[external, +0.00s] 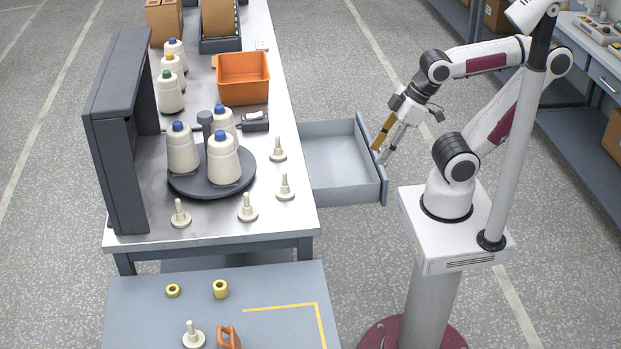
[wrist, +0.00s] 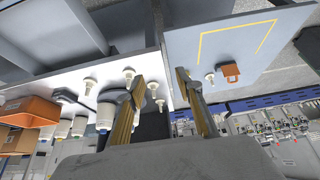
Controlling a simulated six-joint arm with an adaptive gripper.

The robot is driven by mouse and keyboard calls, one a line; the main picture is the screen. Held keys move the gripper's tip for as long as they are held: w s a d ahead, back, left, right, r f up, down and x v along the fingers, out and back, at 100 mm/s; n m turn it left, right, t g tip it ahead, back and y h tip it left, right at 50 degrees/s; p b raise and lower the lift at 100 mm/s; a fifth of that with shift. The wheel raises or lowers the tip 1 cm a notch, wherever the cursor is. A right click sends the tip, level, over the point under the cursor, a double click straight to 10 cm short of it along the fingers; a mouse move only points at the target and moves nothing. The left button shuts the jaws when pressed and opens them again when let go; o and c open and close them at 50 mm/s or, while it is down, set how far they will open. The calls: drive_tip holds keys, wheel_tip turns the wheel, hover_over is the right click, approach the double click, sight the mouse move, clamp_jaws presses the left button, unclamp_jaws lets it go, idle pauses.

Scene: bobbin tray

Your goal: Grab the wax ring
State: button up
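I cannot tell from looks alone which is the wax ring. Neither can be made out in the wrist view. My gripper (external: 382,147) is raised near the front of the open drawer, well away from both rings. In the wrist view my gripper (wrist: 160,76) has its two gold-padded fingers apart, with nothing between them.
The grey drawer (external: 340,150) stands open and looks empty, jutting from the bench toward my arm. A pale peg (external: 193,336) and an orange piece (external: 229,338) stand near the rings. The bench holds a dark turntable (external: 212,184) with bobbins, several pegs, and an orange bin (external: 243,80).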

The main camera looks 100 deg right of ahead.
drive_tip(key=shift+o, duration=0.3)
drive_tip(key=n+g+h, duration=0.2)
drive_tip(key=n+g, duration=0.1)
drive_tip(key=n, duration=2.2)
approach(220, 289)
drive_tip(key=s+d+f, duration=0.1)
drive_tip(key=s, duration=0.1)
drive_tip(key=s+d+f, duration=0.1)
drive_tip(key=s+f, duration=0.1)
drive_tip(key=s+d+f, duration=0.1)
drive_tip(key=s+f, duration=0.1)
drive_tip(key=shift+d, duration=0.3)
drive_tip(key=w+a+r+n+t, duration=0.1)
drive_tip(key=w+r+n, duration=0.1)
drive_tip(key=w+n, duration=0.3)
drive_tip(key=shift+w+a+r+n+t+y, duration=0.15)
drive_tip(key=shift+a+r+n+t+y, duration=0.2)
drive_tip(key=shift+n, duration=1.15)
drive_tip(key=shift+d+f, duration=0.15)
drive_tip(key=shift+f, duration=0.05)
